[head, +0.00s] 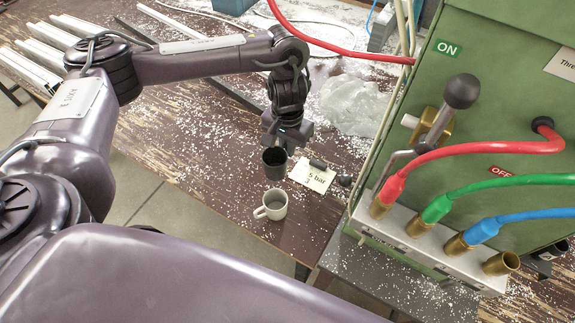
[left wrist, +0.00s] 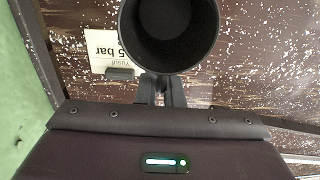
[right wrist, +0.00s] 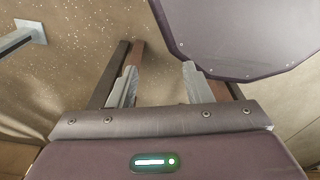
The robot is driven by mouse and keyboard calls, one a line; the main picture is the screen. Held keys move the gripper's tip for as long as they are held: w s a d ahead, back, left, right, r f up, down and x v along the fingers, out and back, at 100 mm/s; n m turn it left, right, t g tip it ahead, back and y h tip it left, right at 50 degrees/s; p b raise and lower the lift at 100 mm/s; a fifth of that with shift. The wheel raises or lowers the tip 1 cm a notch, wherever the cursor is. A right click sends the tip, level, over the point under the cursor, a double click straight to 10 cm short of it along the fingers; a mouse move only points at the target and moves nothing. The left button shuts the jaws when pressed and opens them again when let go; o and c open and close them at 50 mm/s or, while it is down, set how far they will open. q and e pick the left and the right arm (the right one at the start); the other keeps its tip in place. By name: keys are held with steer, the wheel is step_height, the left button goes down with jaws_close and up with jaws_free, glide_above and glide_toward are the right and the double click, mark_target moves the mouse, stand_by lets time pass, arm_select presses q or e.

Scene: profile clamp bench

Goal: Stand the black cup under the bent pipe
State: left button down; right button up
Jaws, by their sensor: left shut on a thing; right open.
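The black cup (head: 274,165) is upright in the head view, just above or on the brown bench; I cannot tell which. My left gripper (head: 286,139) is shut on its rim side. In the left wrist view the cup (left wrist: 168,38) shows its dark open mouth, with the closed fingers (left wrist: 160,92) at its wall. A grey bent pipe (head: 387,168) comes off the green cabinet's front, right of the cup and apart from it. My right gripper (right wrist: 160,87) is open and empty in the right wrist view, away from the cup.
A white mug (head: 271,205) stands close in front of the cup. A paper card marked "5 bar" (head: 311,176) lies to its right. The green cabinet (head: 475,65) with a lever and coloured hoses fills the right. Clear plastic (head: 352,104) lies behind. White flecks cover the bench.

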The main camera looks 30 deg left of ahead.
arm_select(q)
step_height(320, 180, down, 4)
steer(key=shift+r+b, duration=0.1)
steer(key=shift+b, duration=0.3)
step_height(320, 180, down, 4)
steer(key=shift+r+b, duration=0.15)
steer(key=shift+b, duration=0.6)
arm_select(e)
steer(key=f, duration=0.1)
steer(key=d+f, duration=0.1)
steer(key=shift+w+f, duration=0.35)
steer(key=shift+s+a, duration=0.1)
arm_select(q)
steer(key=c, duration=1.6)
jaws_free()
steer(key=shift+o, duration=0.2)
arm_select(e)
steer(key=shift+a, duration=0.2)
arm_select(q)
step_height(320, 180, up, 12)
steer(key=p, duration=0.3)
steer(key=shift+p, duration=0.4)
arm_select(e)
steer(key=r, duration=0.3)
steer(key=shift+d+r, duration=0.3)
steer(key=shift+r, duration=0.05)
